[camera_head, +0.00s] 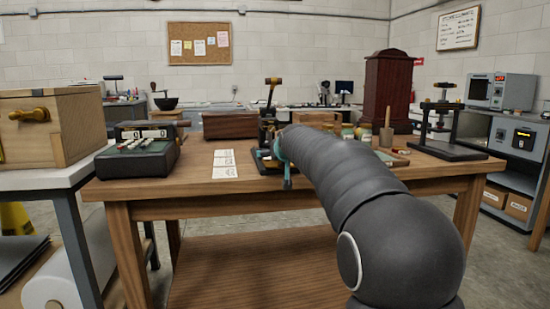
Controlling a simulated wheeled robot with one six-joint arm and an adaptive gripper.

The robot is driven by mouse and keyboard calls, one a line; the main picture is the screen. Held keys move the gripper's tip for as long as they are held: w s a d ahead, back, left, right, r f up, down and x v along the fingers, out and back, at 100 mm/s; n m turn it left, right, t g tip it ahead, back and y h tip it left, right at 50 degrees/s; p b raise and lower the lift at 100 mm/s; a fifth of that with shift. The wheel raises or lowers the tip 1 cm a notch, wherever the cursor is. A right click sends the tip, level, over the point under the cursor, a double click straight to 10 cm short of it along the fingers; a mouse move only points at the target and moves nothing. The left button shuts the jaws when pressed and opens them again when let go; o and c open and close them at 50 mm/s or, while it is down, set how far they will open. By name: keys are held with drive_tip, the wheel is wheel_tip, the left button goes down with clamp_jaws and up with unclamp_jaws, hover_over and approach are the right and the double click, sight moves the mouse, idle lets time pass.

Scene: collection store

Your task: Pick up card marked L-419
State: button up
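Several white cards (224,172) lie flat in a column on the wooden table (190,187), left of the table's middle. Their print is too small to read, so I cannot tell which one is marked L-419. My gripper (287,180) is over the table to the right of the cards, apart from them. Its teal parts show at the end of my dark arm, which hides most of it. I cannot see whether its fingers are open or hold anything.
A dark keyed machine (137,155) stands left of the cards. A wooden box (230,124) is behind them, and a black lever device (268,130) stands behind my gripper. A tall dark-red cabinet (388,90) and black press (440,130) stand at right. Table around the cards is bare.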

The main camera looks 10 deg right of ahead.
drive_tip(key=c, duration=1.8)
drive_tip(key=shift+r, duration=0.15)
